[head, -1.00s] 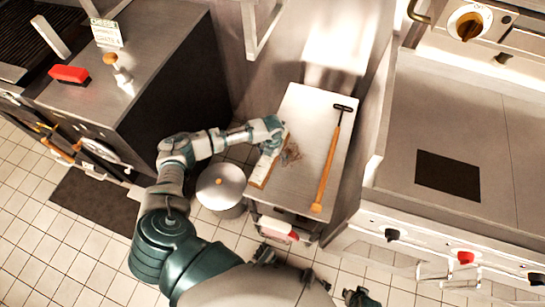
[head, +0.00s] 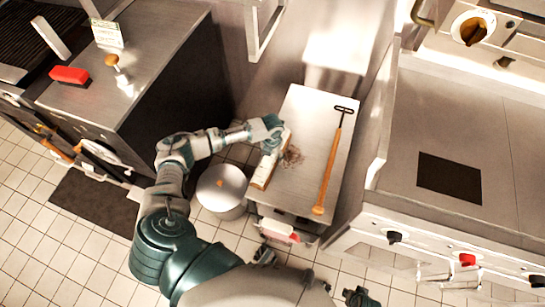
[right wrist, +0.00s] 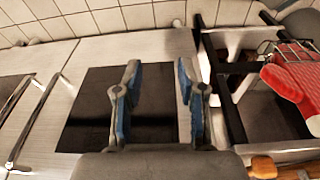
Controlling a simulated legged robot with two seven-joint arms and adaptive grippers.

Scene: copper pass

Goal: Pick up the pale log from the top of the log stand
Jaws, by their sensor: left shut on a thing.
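The pale log (head: 267,168) is a light, blocky piece with a brown lower edge. It lies along the left side of a steel-topped table in the head view. My left gripper (head: 272,132) is shut on its far end, and the hand covers that end. I cannot make out a separate log stand beneath it, or whether the log is clear of the surface. My right gripper (right wrist: 160,100) is open and empty in the right wrist view, its blue-padded fingers apart.
A brown tangle (head: 292,156) lies right of the log. A long wooden-handled tool (head: 328,172) lies on the steel table (head: 308,112). A round lidded bin (head: 222,186) stands left. A red mitt (right wrist: 285,82) is at the right of the wrist view.

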